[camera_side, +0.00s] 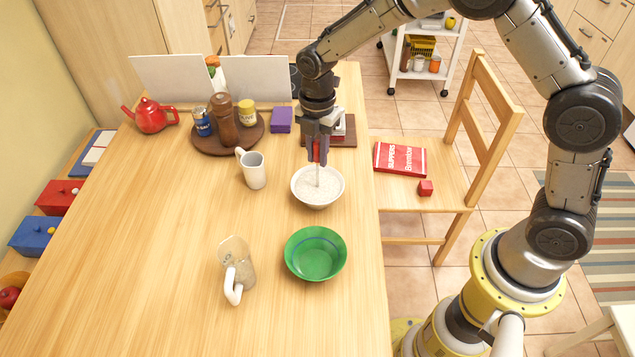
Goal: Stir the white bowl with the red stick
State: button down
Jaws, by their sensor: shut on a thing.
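The white bowl (301,199) stands upright on the wooden table near its right edge, with pale, grainy contents. My gripper (318,158) is right above the bowl, pointing down, and is shut on the red stick (317,151). Red shows between the fingers. A thin, pale length runs down from the fingertips into the bowl, upright. Its lower tip meets the contents; how deep it goes I cannot tell.
A green bowl (316,259) stands in front of the white bowl. A round tray (207,140) with several containers and a purple block (281,119) are behind. The table's left front is clear.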

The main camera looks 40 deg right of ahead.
aim_at(317, 141)
jog(key=shift+r, duration=2.5)
jog(key=shift+r, duration=1.8)
